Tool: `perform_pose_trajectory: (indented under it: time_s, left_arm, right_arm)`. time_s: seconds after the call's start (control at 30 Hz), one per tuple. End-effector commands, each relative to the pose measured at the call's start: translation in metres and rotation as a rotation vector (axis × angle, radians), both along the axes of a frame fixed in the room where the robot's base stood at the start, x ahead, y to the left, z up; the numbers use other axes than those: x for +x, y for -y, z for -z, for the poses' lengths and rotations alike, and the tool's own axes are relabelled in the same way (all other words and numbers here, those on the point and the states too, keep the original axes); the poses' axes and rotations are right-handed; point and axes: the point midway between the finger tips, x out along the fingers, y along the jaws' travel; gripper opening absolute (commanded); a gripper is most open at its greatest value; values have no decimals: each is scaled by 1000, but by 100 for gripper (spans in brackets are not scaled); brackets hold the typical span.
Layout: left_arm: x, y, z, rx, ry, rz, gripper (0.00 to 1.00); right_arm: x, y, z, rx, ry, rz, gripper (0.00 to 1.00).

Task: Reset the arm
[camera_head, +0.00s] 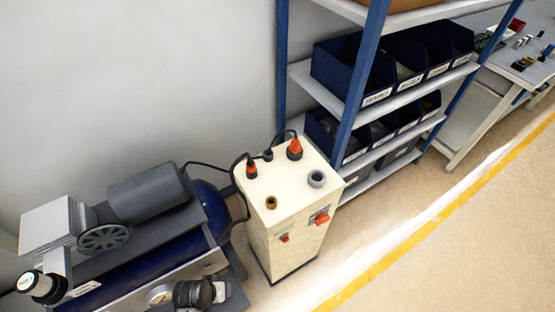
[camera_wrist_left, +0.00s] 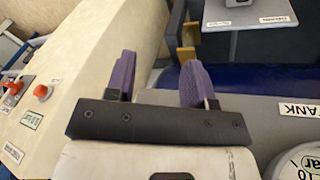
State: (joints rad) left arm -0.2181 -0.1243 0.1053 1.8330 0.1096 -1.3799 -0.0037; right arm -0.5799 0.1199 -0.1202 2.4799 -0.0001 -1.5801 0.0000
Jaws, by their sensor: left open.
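My left gripper (camera_wrist_left: 158,82) shows in the left wrist view. Its two purple-padded fingers stand apart with nothing between them. It is over the air compressor, beside the blue tank (camera_wrist_left: 245,78) and a grey surface labelled TANK (camera_wrist_left: 262,118). No arm or gripper of mine shows clearly in the head view. The right gripper is in neither view.
The compressor (camera_head: 150,195) stands at the lower left in the head view. A cream cabinet (camera_head: 290,190) with red switches and plugged cables stands beside it. A blue-framed shelf (camera_head: 365,75) holds dark bins. Open floor (camera_head: 470,250) lies at the right.

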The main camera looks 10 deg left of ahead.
Motion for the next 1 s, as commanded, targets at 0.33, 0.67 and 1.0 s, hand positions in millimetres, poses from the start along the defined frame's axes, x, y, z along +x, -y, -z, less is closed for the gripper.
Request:
perform_pose_trajectory:
  time_s: [0.33, 0.67, 1.0]
  left_arm:
    - [-37, -15, -138, 184, 148, 124, 49]
    - [-112, -12, -170, 241, 133, 276, 49]
    - [-128, -13, -221, 239, 91, 281, 49]
  right_arm:
    - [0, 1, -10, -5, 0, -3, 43]
    - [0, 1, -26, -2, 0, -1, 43]
    - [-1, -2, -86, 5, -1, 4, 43]
